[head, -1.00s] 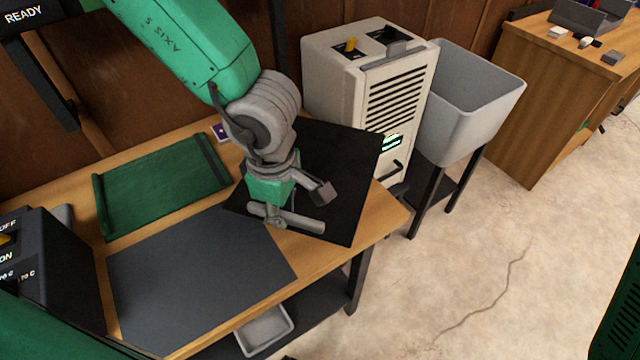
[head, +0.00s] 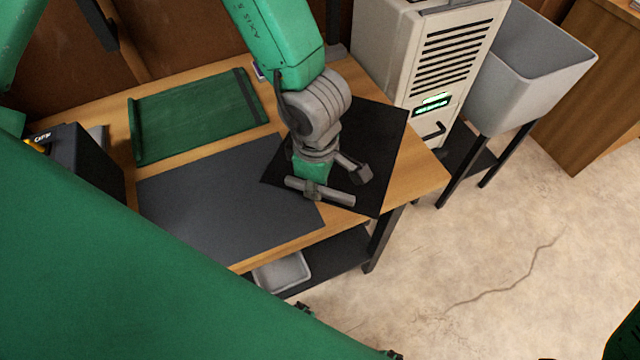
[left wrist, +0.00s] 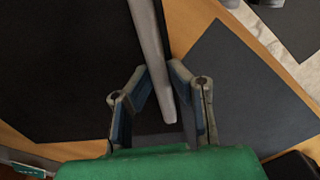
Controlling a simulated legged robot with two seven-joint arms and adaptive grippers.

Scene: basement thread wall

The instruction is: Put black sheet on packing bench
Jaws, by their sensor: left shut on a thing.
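The black sheet (head: 384,135) is a flat dark square at the right end of the wooden bench (head: 425,172). One corner of it overlaps the grey mat, and its front corner reaches the bench's front edge. My right gripper is not in view.
A dark grey mat (head: 215,200) and a green mat (head: 190,115) lie on the bench. A black box (head: 82,165) stands at its left end. A light cabinet (head: 425,60) and grey bin (head: 540,65) stand right. A tray (head: 282,272) sits below.

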